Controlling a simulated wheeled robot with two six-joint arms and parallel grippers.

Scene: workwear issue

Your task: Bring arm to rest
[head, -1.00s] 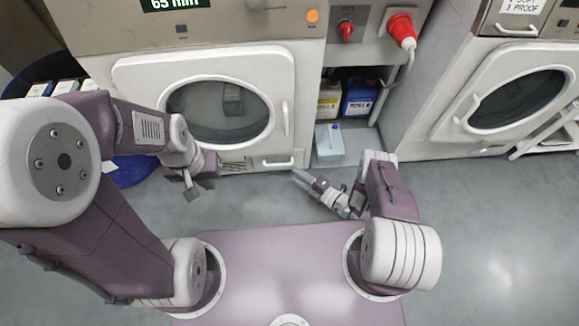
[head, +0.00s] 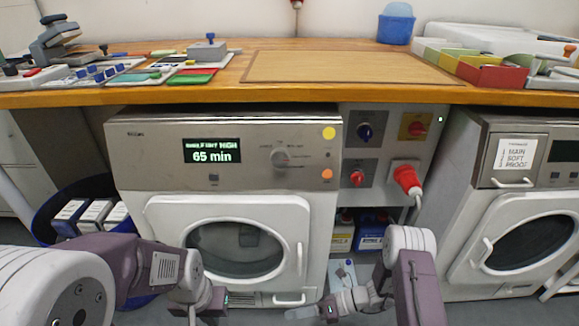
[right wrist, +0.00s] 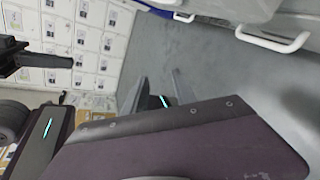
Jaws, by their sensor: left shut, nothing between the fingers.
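My left arm comes in from the left in the head view and bends down, with its left gripper (head: 193,316) low in front of the washing machine. It is shut and holds nothing. My right gripper (head: 303,313) points left at the bottom of the head view, below the machine's door. In the right wrist view the right gripper (right wrist: 160,88) has its two fingers apart with nothing between them, above the grey floor. A purple arm link of mine hides the lower part of that view.
A washing machine (head: 160,170) showing 65 min stands ahead, under a wooden worktop (head: 70,98). A blue tub (head: 45,217) with containers is at left. A red plug (head: 407,178) and a second machine (head: 475,190) are at right. Floor shows in the right wrist view (right wrist: 215,65).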

